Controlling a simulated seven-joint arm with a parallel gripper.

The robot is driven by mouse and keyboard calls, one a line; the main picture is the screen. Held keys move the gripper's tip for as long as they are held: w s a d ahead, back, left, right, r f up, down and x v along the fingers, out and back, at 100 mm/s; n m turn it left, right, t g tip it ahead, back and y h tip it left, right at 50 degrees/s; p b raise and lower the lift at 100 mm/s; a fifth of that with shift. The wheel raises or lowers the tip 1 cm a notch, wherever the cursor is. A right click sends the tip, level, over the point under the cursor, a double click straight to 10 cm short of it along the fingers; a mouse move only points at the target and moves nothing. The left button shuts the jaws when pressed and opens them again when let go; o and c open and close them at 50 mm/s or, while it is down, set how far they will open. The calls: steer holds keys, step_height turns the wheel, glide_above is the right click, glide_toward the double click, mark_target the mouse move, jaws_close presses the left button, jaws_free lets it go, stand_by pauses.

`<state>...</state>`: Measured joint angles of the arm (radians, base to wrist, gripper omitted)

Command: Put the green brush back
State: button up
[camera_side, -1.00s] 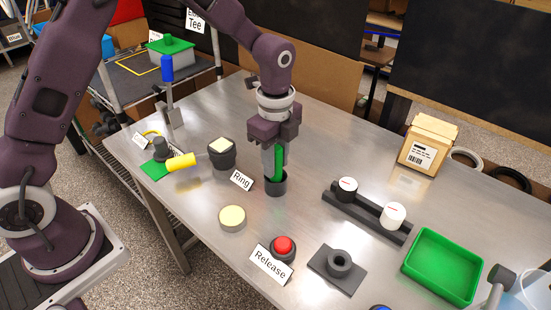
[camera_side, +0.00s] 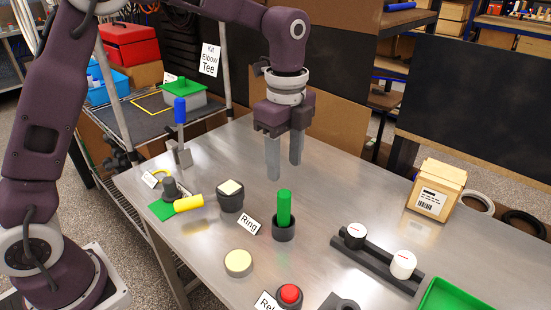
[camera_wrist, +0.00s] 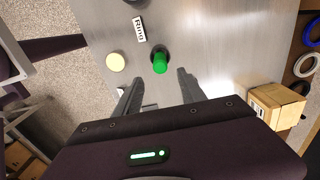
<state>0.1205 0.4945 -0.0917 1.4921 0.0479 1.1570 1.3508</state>
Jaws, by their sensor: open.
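The green brush (camera_side: 284,207) stands upright in a dark round cup (camera_side: 284,230) on the metal table. Only its green upper part shows; its lower end is hidden inside the cup. In the wrist view the green brush (camera_wrist: 160,63) is seen from above, in front of the fingers. My gripper (camera_side: 284,172) is open and empty, with its fingertips above and slightly behind the brush, apart from it. In the wrist view my gripper's two fingers (camera_wrist: 157,78) are spread wide with nothing between them.
A "Ring" sign (camera_side: 249,224) and a dark block with a pale top (camera_side: 230,196) stand left of the cup. A red button (camera_side: 290,294) is in front.

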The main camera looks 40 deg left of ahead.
steer(key=s+a+r+n+t, duration=0.2)
steer(key=s+a+r+n, duration=0.1)
steer(key=s+r+n, duration=0.4)
steer(key=s+a+r+n+t, duration=0.25)
steer(key=s+n, duration=0.25)
steer(key=s, duration=0.5)
steer(key=s+a+f+n+t, duration=0.1)
steer(key=s+a+f+n, duration=0.1)
steer(key=s+n, duration=0.4)
steer(key=shift+s+f, duration=0.5)
steer(key=shift+s, duration=0.7)
